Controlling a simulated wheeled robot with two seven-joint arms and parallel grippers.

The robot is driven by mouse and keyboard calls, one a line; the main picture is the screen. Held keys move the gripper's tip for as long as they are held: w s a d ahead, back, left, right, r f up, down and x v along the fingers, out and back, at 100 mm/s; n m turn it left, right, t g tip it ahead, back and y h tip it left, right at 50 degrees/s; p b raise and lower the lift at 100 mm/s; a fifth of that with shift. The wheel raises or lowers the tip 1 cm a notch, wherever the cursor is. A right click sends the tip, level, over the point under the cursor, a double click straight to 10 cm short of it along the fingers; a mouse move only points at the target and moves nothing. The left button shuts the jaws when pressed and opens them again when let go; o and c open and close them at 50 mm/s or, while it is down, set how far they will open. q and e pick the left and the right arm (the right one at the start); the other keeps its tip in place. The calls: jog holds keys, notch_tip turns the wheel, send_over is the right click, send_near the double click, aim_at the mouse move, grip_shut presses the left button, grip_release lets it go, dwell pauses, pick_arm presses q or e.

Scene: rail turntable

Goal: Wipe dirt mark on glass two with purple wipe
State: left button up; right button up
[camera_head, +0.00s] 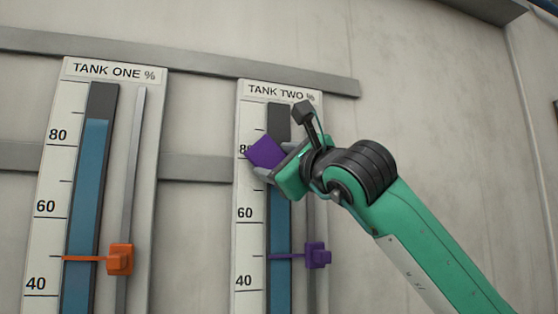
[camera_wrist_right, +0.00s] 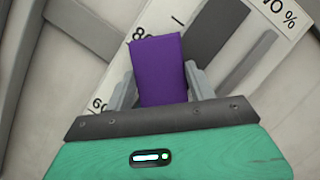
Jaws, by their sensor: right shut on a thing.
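The purple wipe (camera_head: 266,152) is in my right gripper (camera_head: 262,172), in front of the tank two gauge (camera_head: 253,190) near its 80 mark. In the right wrist view the wipe (camera_wrist_right: 159,70) stands between the two grey fingers of the gripper (camera_wrist_right: 160,88), which are shut on it. The gauge panel (camera_wrist_right: 262,62) shows behind it, tilted. I cannot tell whether the wipe touches the glass. The wipe and gripper cover part of the gauge's dark and blue column, and I see no dirt mark on what shows. My left gripper is not in view.
The tank one gauge (camera_head: 47,180) is on the left with an orange pointer (camera_head: 120,259). A purple pointer (camera_head: 317,256) sits low on the tank two gauge. Grey rails (camera_head: 200,68) run across the wall behind. The wall to the right is bare.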

jog(key=shift+d, duration=0.1)
jog(key=shift+w+d+b, duration=0.2)
jog(key=shift+d+b, duration=0.15)
jog(key=shift+b, duration=1.1)
jog(key=shift+s+a, duration=0.15)
jog(key=shift+a, duration=0.35)
jog(key=shift+s+d+f+b, duration=0.1)
jog(key=shift+s+d+b, duration=0.05)
jog(key=shift+s+b, duration=0.3)
jog(key=shift+s+d+f+b, duration=0.1)
jog(key=shift+s+b, duration=0.15)
jog(key=shift+b, duration=0.25)
jog(key=shift+s+d+r+b, duration=0.1)
jog(key=shift+s+d+b, duration=0.2)
jog(key=shift+s, duration=0.4)
jog(key=shift+s+d+r+b, duration=0.15)
jog(key=shift+s+b, duration=0.25)
jog(key=shift+s, duration=0.25)
jog(key=shift+s+d+f+b, duration=0.1)
jog(key=shift+s+d+b, duration=0.2)
jog(key=shift+s, duration=0.4)
